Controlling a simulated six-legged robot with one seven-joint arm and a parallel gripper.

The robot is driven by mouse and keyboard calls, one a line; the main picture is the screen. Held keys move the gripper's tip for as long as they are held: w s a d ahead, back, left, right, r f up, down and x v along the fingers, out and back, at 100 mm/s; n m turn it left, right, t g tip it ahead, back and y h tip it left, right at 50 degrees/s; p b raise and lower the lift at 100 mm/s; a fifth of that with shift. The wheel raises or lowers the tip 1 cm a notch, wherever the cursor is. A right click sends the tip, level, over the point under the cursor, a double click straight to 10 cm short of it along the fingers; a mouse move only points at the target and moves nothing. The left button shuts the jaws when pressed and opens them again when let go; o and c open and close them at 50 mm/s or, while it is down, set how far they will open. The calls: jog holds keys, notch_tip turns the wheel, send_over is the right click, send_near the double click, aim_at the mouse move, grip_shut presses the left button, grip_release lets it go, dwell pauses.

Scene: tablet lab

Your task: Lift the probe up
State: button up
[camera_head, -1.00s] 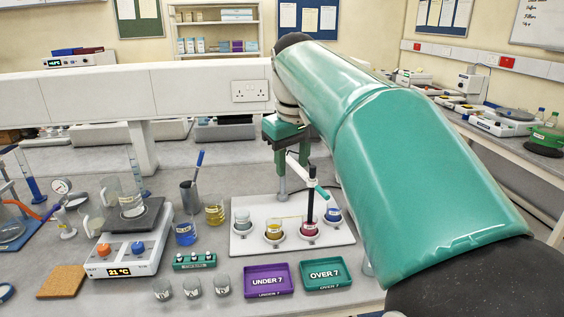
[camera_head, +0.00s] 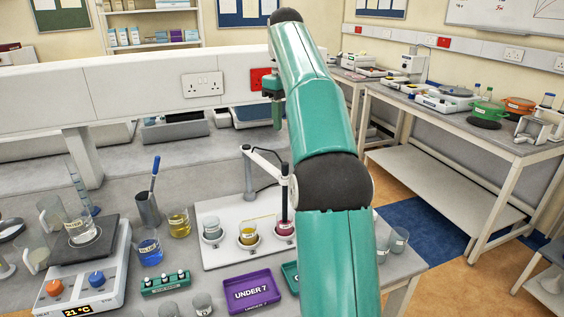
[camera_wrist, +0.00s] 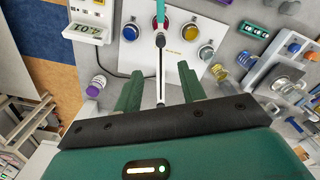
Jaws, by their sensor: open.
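The probe (camera_head: 284,190) is a dark upright rod in the red-liquid cup (camera_head: 285,228) on the white plate. A jointed stand arm (camera_head: 266,158) reaches to its top. In the wrist view, the stand's dark and pale rod (camera_wrist: 160,60) runs from the red cup (camera_wrist: 160,23) down between my fingers as seen in the picture; I cannot tell how far below them it is. My gripper (camera_wrist: 160,90) is open, its two green fingers apart with nothing held. In the head view, my green gripper (camera_head: 272,92) is beyond the stand, partly hidden by my arm.
Yellow (camera_head: 248,234) and pale (camera_head: 212,230) cups share the white plate (camera_head: 225,257). The purple UNDER 7 tray (camera_head: 255,303) lies in front. A hotplate (camera_head: 92,275) with a beaker stands left. A white partition (camera_head: 140,90) runs behind.

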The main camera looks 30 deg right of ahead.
notch_tip(320, 180, down, 13)
jog(key=shift+s+a+f, duration=0.1)
jog(key=shift+s, duration=0.05)
dwell(0.4)
grip_shut()
